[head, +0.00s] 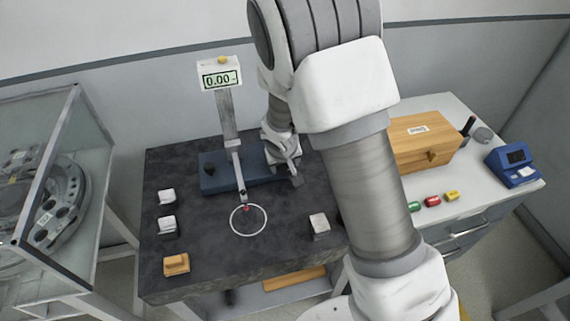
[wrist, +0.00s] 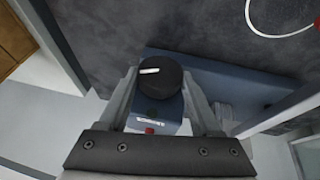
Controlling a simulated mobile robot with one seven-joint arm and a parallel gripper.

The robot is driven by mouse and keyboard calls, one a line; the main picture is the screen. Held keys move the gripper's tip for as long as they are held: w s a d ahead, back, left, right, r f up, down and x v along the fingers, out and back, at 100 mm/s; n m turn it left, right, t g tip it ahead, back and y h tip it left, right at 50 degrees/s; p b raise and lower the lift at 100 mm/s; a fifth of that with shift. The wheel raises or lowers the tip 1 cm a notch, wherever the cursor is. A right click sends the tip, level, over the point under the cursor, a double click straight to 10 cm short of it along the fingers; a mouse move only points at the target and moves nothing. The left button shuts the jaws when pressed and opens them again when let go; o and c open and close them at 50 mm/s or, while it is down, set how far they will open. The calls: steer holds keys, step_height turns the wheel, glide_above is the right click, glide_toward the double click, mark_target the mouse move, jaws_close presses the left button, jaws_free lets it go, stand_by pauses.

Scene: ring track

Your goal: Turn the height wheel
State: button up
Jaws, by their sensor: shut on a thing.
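The height wheel (wrist: 160,74) is a round black knob with a white mark on its top. In the wrist view it sits between the two fingers of my gripper (wrist: 161,80), which is shut on it. In the head view my gripper (head: 292,172) is at the right end of the stand's blue base (head: 238,178), and I cannot make out the wheel there. The stand has a grey column (head: 228,115) with a display (head: 220,79) reading 0.00 at its top. A thin arm (head: 237,165) with a red tip reaches over a white ring (head: 234,226) on the dark table.
Small blocks stand on the dark table (head: 205,275): white ones at left, an orange block (head: 176,264) and a grey block (head: 319,225). A glass case (head: 85,150) is left. At right, a bench holds a wooden box (head: 425,145) and a blue device (head: 515,165).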

steer(key=c, duration=0.3)
steer(key=shift+a+f+b, duration=0.1)
steer(key=shift+f+b, duration=0.2)
steer(key=shift+b, duration=0.9)
steer(key=shift+h+b, duration=0.5)
steer(key=shift+b, duration=0.6)
steer(key=h+b, duration=0.1)
steer(key=b, duration=0.4)
steer(key=shift+s+a+n+t, duration=0.1)
steer(key=shift+a+n+t, duration=0.05)
steer(key=shift+n+t, duration=0.2)
steer(key=shift+r+t+h+b, duration=0.15)
steer(key=shift+t+h+b, duration=0.1)
steer(key=shift+h+b, duration=0.6)
steer(key=shift+r, duration=0.1)
steer(key=o, duration=1.4)
steer(key=shift+c, duration=0.2)
